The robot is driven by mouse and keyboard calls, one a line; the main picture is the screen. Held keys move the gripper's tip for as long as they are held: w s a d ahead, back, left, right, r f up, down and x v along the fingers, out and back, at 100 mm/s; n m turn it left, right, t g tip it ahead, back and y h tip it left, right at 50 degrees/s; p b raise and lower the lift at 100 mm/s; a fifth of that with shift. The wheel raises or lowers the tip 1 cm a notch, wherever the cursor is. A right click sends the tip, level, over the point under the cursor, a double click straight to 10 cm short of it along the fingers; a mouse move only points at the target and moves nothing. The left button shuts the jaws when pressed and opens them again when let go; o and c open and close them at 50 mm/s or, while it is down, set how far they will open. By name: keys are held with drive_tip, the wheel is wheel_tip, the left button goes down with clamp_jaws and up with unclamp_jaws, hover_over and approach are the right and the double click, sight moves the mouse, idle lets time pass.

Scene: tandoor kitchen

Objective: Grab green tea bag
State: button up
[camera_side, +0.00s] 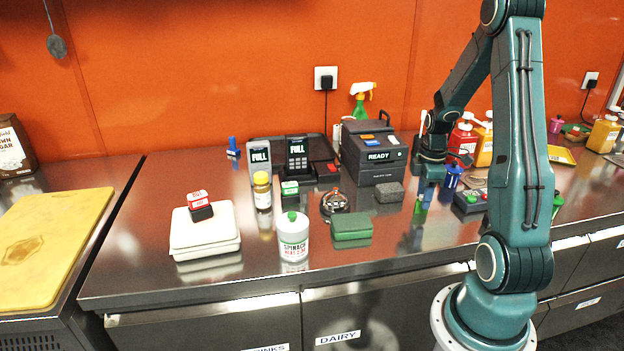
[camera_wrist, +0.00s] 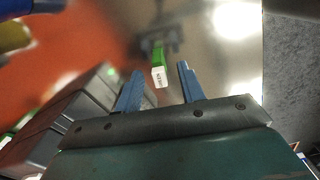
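A small green and white packet, which looks like the green tea bag (camera_wrist: 158,66), shows in the wrist view beyond and between my fingertips, with gaps on both sides. In the side view a small green patch, likely the same packet (camera_side: 420,207), shows just below my fingers. My gripper (camera_side: 427,190) points down over the steel counter, right of the middle. In the wrist view my gripper (camera_wrist: 160,70) has its two blue fingers apart, with nothing held. Whether the packet rests on the counter or how far below the fingers it is, I cannot tell.
A green box (camera_side: 351,226) lies farther left. The counter's front strip is clear.

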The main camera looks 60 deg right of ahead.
drive_tip(key=shift+f, duration=1.05)
clamp_jaws()
